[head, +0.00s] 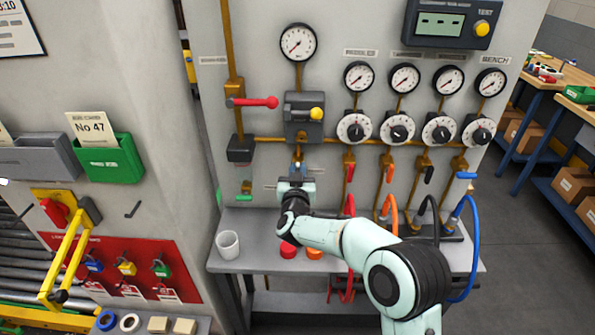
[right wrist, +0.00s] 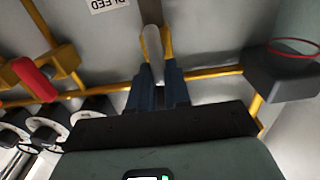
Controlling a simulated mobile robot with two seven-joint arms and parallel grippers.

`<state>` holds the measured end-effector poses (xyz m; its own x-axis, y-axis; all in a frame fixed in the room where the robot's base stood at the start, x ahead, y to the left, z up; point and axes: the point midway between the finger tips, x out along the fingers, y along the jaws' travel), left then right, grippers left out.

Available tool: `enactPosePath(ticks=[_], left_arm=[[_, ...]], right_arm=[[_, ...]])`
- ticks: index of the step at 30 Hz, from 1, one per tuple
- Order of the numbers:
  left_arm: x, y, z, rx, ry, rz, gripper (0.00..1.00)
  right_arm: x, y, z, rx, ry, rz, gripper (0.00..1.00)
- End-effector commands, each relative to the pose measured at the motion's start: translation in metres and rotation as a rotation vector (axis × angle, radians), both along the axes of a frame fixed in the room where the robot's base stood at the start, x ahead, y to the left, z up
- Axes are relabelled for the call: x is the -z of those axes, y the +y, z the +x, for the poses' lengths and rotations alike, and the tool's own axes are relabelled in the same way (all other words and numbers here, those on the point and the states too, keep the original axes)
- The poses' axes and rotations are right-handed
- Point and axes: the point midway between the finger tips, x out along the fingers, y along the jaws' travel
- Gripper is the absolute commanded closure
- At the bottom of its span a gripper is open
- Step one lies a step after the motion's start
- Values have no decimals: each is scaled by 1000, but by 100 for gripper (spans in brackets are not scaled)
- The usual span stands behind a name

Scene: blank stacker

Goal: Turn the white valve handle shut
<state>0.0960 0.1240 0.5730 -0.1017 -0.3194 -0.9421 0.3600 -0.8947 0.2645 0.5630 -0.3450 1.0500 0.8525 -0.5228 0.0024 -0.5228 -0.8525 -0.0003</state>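The white valve handle (right wrist: 153,48) shows in the right wrist view, on a brass pipe below a label reading BLEED. My right gripper (right wrist: 157,80) has its two blue fingers close together, one on each side of the handle, and looks shut on it. The handle's near end is hidden between the fingers. In the head view my right gripper (head: 297,168) is up at the panel, below the grey regulator box (head: 303,118) with the yellow knob. The handle cannot be made out clearly there. My left gripper is not in view.
A red lever (head: 350,168) and other coloured levers stand to the right, with hoses below. A grey box (head: 240,149) and a red-handled valve (head: 256,102) are to the left. A white cup (head: 228,244) stands on the grey shelf (head: 265,262) below.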

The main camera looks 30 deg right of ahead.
Motion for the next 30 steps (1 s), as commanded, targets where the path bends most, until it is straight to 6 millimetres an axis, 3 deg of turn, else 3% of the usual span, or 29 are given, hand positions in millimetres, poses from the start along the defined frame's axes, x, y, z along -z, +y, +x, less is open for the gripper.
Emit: enactPosePath(ticks=[14, 26, 30], left_arm=[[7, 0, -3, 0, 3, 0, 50], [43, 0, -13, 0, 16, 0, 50], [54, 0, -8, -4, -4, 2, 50]], right_arm=[[4, 0, -1, 0, -18, 43, 100], [10, -5, -4, -1, -168, 291, 100], [11, -6, -5, -1, -236, 406, 100]])
